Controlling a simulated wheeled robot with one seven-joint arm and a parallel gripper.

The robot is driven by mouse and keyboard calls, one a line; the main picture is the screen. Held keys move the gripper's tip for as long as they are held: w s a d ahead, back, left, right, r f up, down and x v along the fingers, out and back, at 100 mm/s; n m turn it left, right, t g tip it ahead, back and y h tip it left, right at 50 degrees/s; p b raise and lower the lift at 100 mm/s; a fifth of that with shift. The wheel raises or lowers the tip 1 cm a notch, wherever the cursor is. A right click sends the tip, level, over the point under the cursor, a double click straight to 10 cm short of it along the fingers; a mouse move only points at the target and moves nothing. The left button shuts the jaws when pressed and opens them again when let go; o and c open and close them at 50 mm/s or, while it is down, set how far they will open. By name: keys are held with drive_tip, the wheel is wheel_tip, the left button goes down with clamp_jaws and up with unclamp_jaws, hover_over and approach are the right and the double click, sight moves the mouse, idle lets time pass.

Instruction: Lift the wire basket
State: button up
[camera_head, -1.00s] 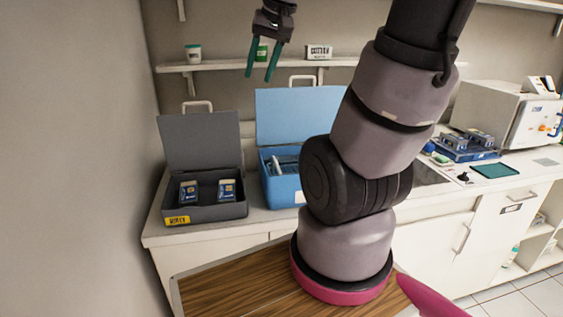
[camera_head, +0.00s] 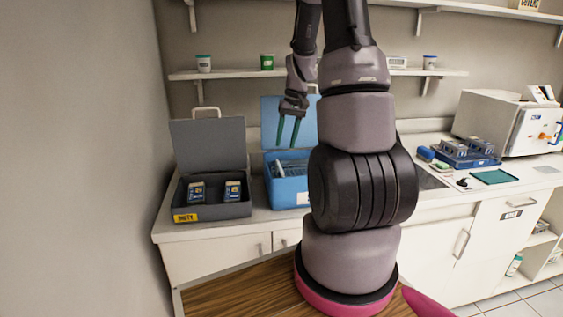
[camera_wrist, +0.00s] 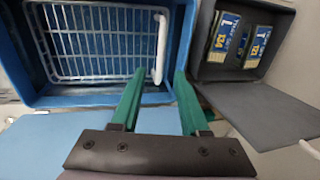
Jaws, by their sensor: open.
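The wire basket (camera_wrist: 95,42), a white grid, lies inside the blue box (camera_wrist: 35,88) in the wrist view. A white bar-shaped handle (camera_wrist: 160,45) stands at its right side. In the head view the blue box (camera_head: 291,190) is open on the counter, and the basket is mostly hidden by its walls. My gripper (camera_head: 286,146) has green fingers pointing down above the box, in front of its lid. In the wrist view my gripper (camera_wrist: 160,75) is open and empty, its fingertips near the handle's lower end, with no clear contact.
A dark grey open case (camera_head: 212,210) with two blue packs (camera_head: 232,190) stands left of the blue box. A wall shelf (camera_head: 230,74) runs above. A blue tray (camera_head: 465,160), a green mat (camera_head: 494,177) and a white machine (camera_head: 510,120) are at the right.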

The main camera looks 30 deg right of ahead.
sight(280, 166)
drive_tip(key=f, duration=0.2)
drive_tip(key=a+f, duration=0.1)
drive_tip(key=f, duration=0.4)
drive_tip(key=shift+w+a+f, duration=0.2)
drive_tip(key=shift+a+f, duration=0.05)
drive_tip(key=shift+f, duration=0.05)
clamp_jaws()
idle(1.0)
